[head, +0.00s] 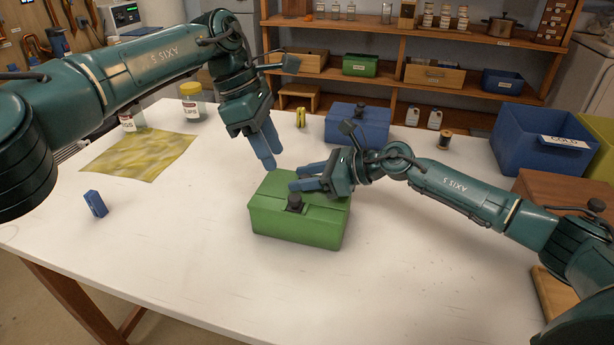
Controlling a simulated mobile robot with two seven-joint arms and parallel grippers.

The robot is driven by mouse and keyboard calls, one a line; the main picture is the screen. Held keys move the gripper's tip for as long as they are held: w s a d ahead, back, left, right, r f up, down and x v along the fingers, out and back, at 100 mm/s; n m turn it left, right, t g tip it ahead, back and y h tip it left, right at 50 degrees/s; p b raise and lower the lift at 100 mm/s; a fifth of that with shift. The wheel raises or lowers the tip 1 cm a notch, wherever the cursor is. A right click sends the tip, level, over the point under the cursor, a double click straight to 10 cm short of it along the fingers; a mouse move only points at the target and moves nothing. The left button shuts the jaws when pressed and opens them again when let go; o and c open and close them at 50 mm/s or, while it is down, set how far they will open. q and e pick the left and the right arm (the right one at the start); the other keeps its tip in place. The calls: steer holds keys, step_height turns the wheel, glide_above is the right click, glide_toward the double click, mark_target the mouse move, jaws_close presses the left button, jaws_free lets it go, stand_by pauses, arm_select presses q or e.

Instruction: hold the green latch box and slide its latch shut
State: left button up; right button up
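The green latch box (290,228) sits closed on the white table, near the middle of the head view. A dark latch knob (294,203) stands at the front edge of its lid. My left gripper (273,162) points down just behind the box's back left edge. Its fingers overlap in this view, so any gap is unclear. My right gripper (295,178) reaches in from the right over the lid, behind the knob. Its blue fingers are apart with nothing between them. Contact with the lid cannot be told.
A blue box (365,125) with a dark knob stands behind my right gripper. A yellow cloth (138,153), a yellow-lidded jar (191,100) and a small blue block (95,203) are on the left. A blue bin (535,145) stands at the right. The front left tabletop is clear.

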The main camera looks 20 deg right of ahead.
jaws_close()
arm_select(q)
steer(key=shift+f, duration=0.3)
steer(key=shift+c, duration=1.4)
step_height(320, 180, down, 4)
steer(key=h, duration=0.3)
steer(key=shift+s+f+h, duration=0.15)
steer(key=shift+f+h, duration=0.1)
steer(key=shift+h, duration=0.05)
steer(key=c, duration=0.4)
steer(key=f+h, duration=0.1)
steer(key=s+a+f+n+h, duration=0.1)
steer(key=f, duration=0.1)
steer(key=s+f+n+t+h, duration=0.1)
steer(key=h, duration=0.1)
steer(key=shift+s+a+f, duration=0.1)
steer(key=shift+a+f, duration=0.1)
jaws_close()
steer(key=s+a+n+t+h, duration=0.3)
steer(key=s+a+n+t, duration=0.5)
steer(key=a, duration=0.3)
steer(key=shift+s+n+t, duration=0.15)
steer(key=shift+n+t, duration=0.35)
steer(key=shift+r, duration=0.1)
